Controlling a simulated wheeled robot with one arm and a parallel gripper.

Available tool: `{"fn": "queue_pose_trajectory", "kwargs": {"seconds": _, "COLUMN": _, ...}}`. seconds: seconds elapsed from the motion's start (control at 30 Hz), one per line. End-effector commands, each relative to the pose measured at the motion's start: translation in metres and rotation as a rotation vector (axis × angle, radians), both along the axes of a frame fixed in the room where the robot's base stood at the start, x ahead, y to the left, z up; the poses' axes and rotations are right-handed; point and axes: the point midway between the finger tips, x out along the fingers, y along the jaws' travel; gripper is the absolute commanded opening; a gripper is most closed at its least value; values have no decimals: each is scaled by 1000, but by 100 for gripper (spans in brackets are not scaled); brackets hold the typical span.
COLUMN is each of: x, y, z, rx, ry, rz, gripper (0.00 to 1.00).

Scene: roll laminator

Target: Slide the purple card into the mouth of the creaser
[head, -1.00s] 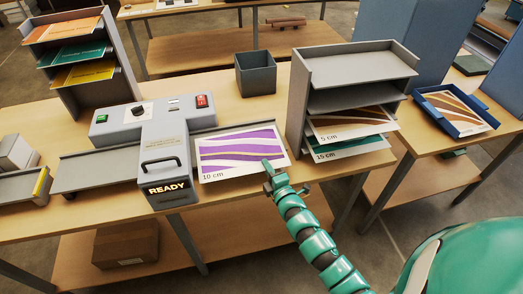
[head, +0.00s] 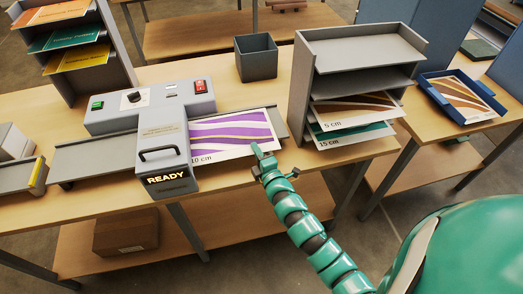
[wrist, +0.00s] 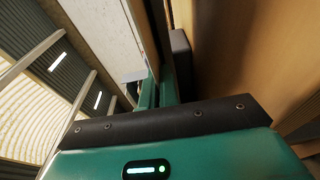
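The purple card (head: 235,130), white with purple waves and marked "10 cm", lies flat on the right-hand tray of the grey creaser (head: 161,127). The creaser shows a lit READY panel. The card's left edge is right at the creaser's side; I cannot tell whether it is inside the mouth. My gripper (head: 258,151) is at the card's near right edge, its fingertips overlapping that edge. In the wrist view the green fingers (wrist: 155,90) are close together with little gap, and the card between them is hard to make out.
A grey shelf (head: 350,50) with brown 5 cm and green 15 cm cards stands to the right. An open dark box (head: 256,60) is behind the tray. A card rack (head: 115,45) stands at the left. A blue tray (head: 460,98) sits on the right table.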

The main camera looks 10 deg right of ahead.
Motion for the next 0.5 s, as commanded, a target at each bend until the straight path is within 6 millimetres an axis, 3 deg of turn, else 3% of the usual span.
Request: {"fn": "queue_pose_trajectory", "kwargs": {"seconds": 0.5, "x": 0, "y": 33, "z": -2, "rx": 2, "ry": 0, "rz": 1, "gripper": 0}}
